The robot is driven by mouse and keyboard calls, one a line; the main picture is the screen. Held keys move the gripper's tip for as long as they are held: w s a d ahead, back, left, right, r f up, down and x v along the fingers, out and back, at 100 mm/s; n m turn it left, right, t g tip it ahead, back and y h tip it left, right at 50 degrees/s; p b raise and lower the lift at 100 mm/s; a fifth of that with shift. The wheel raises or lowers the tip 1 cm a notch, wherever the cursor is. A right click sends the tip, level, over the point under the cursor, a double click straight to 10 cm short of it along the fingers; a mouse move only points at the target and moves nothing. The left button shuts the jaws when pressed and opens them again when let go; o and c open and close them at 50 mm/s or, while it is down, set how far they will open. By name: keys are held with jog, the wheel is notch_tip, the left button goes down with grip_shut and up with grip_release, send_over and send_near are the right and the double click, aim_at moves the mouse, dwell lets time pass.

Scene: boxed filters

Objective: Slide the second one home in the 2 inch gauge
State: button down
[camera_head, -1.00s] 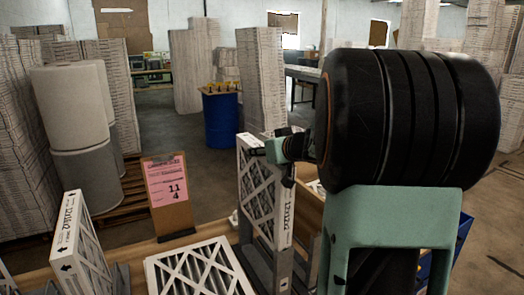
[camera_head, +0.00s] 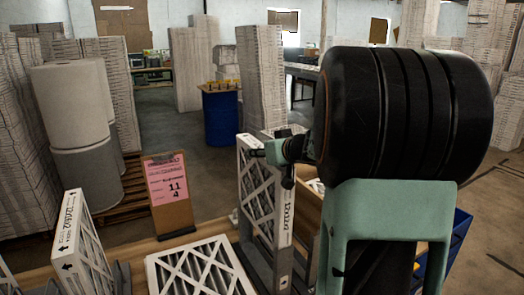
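A white-framed pleated filter (camera_head: 256,190) stands upright in a grey slotted gauge (camera_head: 284,266) right of the picture's middle. My gripper (camera_head: 284,150) is at the upper part of this filter, against or just beside its top edge. The fingers are small and partly hidden by my arm, so I cannot tell whether they are shut on it. A second upright filter (camera_head: 80,240) stands in another grey gauge (camera_head: 122,278) at the left. One filter (camera_head: 200,268) lies flat on the table between them.
A clipboard with a pink sheet (camera_head: 167,190) stands behind the flat filter. My arm covers much of the right side. A blue bin (camera_head: 458,235) shows at the right. Paper rolls (camera_head: 75,115), a blue drum (camera_head: 221,117) and filter stacks stand beyond the table.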

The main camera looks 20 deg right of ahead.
jog(key=shift+f+b, duration=0.9)
jog(key=shift+f, duration=0.75)
jog(key=shift+p, duration=0.4)
jog(key=shift+f, duration=0.15)
jog(key=shift+f+b, duration=2.7)
jog(key=shift+f, duration=1.25)
